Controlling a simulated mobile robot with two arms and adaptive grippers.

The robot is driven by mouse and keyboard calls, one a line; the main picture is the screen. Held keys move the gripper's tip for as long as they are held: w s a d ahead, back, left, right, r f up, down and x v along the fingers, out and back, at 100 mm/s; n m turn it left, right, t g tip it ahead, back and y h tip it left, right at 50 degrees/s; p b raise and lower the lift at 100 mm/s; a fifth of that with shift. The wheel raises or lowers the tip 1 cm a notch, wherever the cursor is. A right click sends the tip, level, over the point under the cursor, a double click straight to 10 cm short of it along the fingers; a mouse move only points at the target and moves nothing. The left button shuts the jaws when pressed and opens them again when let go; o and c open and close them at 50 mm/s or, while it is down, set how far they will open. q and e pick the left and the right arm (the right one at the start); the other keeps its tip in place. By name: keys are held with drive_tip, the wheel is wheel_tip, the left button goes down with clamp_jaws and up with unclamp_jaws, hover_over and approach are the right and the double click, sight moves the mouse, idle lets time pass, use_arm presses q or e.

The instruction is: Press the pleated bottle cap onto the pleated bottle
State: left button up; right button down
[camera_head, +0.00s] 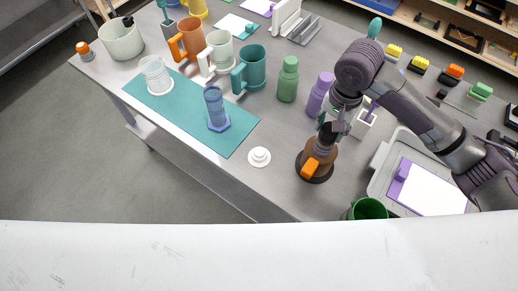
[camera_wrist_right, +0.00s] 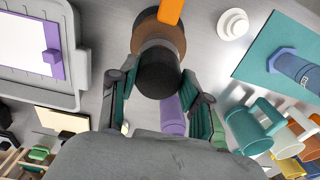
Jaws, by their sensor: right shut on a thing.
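My right gripper (camera_head: 328,130) is over a brown conical piece with an orange tab (camera_head: 311,168) and a dark cylindrical top. In the right wrist view the fingers (camera_wrist_right: 160,98) lie on both sides of that black top (camera_wrist_right: 158,72), shut on it; the contact is partly hidden. I cannot tell for sure which thing is the pleated bottle or its cap. A translucent blue bottle-like piece (camera_head: 216,108) with a hexagonal foot and a clear ribbed vessel (camera_head: 154,75) stand on the teal mat (camera_head: 190,118). A white stepped round cap-like piece (camera_head: 259,157) lies on the table. My left gripper is not seen.
Green (camera_head: 288,80) and purple (camera_head: 319,94) bottles stand behind the brown piece. Orange (camera_head: 188,42), white and teal (camera_head: 252,68) mugs are farther back. A grey tray (camera_head: 383,160) and a green cup (camera_head: 368,209) are to the right. Bare table surrounds the white piece.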

drive_tip(key=shift+f, duration=1)
drive_tip(key=shift+c, duration=2.2)
unclamp_jaws()
drive_tip(key=shift+r, duration=0.2)
drive_tip(key=shift+r, duration=3.85)
